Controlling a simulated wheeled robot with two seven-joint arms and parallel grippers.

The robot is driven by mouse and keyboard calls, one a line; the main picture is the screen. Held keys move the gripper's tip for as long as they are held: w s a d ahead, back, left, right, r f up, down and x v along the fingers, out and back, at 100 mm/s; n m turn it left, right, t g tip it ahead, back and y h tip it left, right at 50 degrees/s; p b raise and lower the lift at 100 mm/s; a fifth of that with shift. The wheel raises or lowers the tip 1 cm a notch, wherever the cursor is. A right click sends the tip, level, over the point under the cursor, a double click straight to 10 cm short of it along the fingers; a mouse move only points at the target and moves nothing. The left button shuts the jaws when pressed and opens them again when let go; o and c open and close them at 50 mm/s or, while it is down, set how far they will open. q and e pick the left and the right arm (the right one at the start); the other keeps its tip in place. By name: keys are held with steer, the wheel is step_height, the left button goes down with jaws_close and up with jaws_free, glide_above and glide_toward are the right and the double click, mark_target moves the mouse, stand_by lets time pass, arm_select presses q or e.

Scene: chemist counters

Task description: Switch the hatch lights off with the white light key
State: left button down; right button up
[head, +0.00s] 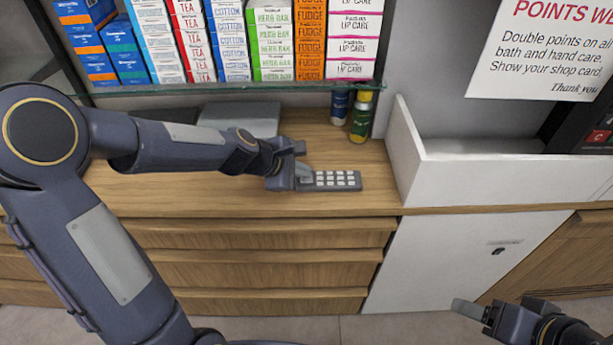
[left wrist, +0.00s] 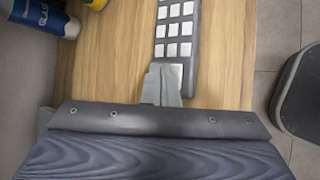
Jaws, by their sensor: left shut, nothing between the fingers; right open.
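A dark grey keypad (head: 340,181) with several white keys lies on the wooden counter, and it also shows in the left wrist view (left wrist: 178,30). All the keys I can see look white, and I cannot read any marking on them. My left gripper (head: 301,180) is shut and empty at the keypad's left end. In the left wrist view its fingertips (left wrist: 162,84) overlap the end key (left wrist: 176,70). I cannot tell whether they touch it. My right gripper (head: 470,310) is open and low at the right, away from the counter. I cannot identify the hatch lights.
Two small bottles (head: 361,122) stand behind the keypad. A glass shelf (head: 230,90) with several boxes hangs above. A white open bin (head: 490,180) stands to the right. A grey box (head: 240,119) sits behind my left forearm. Bare counter (head: 345,150) surrounds the keypad.

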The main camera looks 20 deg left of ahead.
mark_target(302, 179)
arm_select(q)
steer(key=shift+f, duration=0.15)
steer(key=shift+r+p, duration=0.5)
steer(key=shift+r, duration=0.2)
step_height(302, 179, up, 6)
steer(key=p, duration=0.5)
steer(key=shift+p, duration=0.4)
